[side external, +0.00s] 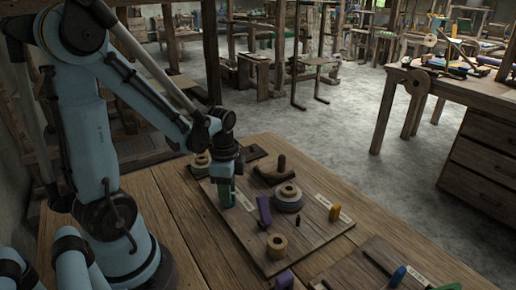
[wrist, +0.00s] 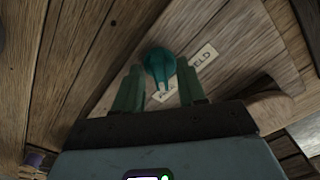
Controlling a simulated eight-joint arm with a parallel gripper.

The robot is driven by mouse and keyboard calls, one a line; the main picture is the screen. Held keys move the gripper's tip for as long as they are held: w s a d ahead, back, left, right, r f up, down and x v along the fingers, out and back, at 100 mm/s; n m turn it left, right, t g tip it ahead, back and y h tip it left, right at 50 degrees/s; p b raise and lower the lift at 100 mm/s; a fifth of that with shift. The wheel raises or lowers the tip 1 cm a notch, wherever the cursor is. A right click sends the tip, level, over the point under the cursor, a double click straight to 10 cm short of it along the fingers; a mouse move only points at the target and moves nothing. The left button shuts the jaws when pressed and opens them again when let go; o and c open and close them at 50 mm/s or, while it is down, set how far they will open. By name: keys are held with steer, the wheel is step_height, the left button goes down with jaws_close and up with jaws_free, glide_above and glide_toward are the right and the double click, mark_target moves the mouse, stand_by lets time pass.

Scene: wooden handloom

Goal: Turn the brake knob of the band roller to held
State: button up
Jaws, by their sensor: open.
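The brake knob (wrist: 158,62) is teal and rounded, with a pale pointer. The pointer lies toward the label's nearer end, whose lettering is partly covered and hard to read. My gripper (wrist: 161,74) is open, its two green fingers on either side of the knob's near part, with gaps showing. In the side view my gripper (side external: 226,196) points down at the board's left part and hides the knob.
The board (side external: 310,235) lies on a wooden table. To the right of my gripper are a purple block (side external: 264,210), a ringed roller (side external: 288,198), a wooden spool (side external: 277,246) and a yellow piece (side external: 334,213). A second board (side external: 350,272) lies at the front right.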

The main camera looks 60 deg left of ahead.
jaws_close()
steer(key=shift+n, duration=0.4)
steer(key=n, duration=1.1)
steer(key=shift+n, duration=2.1)
